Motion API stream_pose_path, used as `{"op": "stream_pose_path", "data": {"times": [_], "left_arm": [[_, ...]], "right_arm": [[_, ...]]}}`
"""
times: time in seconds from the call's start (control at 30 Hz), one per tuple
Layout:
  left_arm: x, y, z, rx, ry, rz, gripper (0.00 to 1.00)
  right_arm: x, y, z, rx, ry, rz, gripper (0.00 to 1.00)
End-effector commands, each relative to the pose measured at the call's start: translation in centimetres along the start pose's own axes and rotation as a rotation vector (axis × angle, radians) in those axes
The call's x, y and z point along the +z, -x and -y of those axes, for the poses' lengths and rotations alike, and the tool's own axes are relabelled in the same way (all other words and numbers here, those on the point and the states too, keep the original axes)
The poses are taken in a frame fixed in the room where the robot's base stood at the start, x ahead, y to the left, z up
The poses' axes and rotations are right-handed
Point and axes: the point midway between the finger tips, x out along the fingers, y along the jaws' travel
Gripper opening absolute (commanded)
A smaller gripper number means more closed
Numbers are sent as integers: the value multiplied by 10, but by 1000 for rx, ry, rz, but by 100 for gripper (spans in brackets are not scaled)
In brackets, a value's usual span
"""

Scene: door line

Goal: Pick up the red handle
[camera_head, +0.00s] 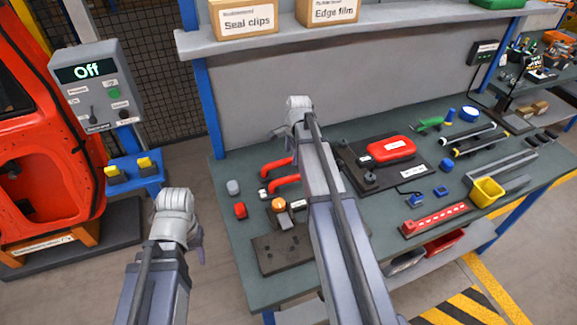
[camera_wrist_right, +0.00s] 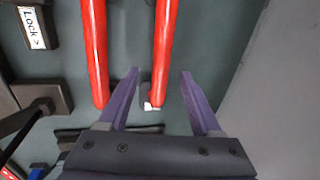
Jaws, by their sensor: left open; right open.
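Two red handles lie side by side on the green-grey bench top, one further back (camera_head: 277,167) and one nearer (camera_head: 284,181); my right arm hides their right ends. In the right wrist view they are two long red bars. One bar (camera_wrist_right: 165,45) runs between the fingers of my right gripper (camera_wrist_right: 160,72), seemingly below them; the other bar (camera_wrist_right: 95,50) is outside, to the left. My right gripper is open and empty above the bench. My left gripper (camera_head: 200,254) is open and empty, left of the bench; its fingers are partly hidden.
A shelf (camera_head: 290,36) with boxes overhangs the back. A control box reading Off (camera_head: 97,85) stands left.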

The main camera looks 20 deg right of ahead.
Motion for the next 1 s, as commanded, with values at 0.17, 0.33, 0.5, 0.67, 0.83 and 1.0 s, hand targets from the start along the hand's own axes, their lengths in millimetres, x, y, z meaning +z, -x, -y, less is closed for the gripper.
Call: {"op": "stream_pose_path", "data": {"times": [0.17, 0.33, 0.5, 0.67, 0.83, 1.0], "left_arm": [[-1, -19, -2, 0, 0, 0, 50], [-2, -41, -4, 0, 0, 0, 50], [-3, -50, -5, 0, 0, 0, 50], [-3, -48, -5, 0, 0, 0, 50], [-3, -48, -5, 0, 0, 0, 50], [-3, -48, -5, 0, 0, 0, 50]], "right_arm": [[3, -20, 0, 0, 1, 0, 66], [5, -42, 0, 0, 0, 0, 66], [5, -52, 1, 0, 0, 0, 66], [5, -50, 1, 0, 0, 0, 66], [5, -50, 1, 0, 0, 0, 53], [5, -50, 1, 0, 0, 0, 34]]}}
